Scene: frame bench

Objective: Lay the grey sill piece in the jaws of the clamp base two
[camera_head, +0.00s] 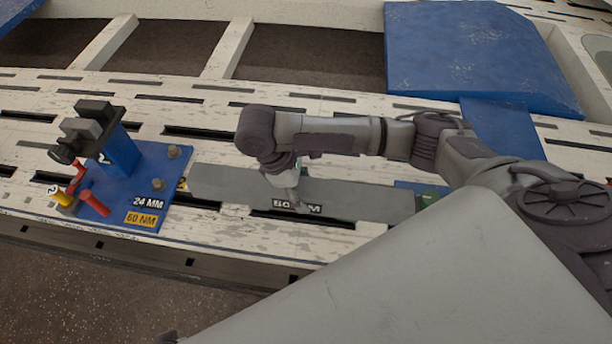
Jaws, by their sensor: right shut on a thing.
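The grey sill piece (350,198) is a long flat bar with a partly covered label on its front face. It lies lengthwise along the slotted bench, or just above it; I cannot tell which. My right gripper (288,196) points down at the bar left of its middle and is shut on it; the fingertips are partly hidden. A blue clamp base (120,208) with dark jaws on a post and red and yellow handles stands beyond the bar's left end. My left gripper is out of view.
A second blue plate (432,187) with a green part shows at the bar's right end, mostly behind my arm. A large blue panel (470,55) lies at the back right. The white slotted bench (240,232) ends in a front edge above the floor.

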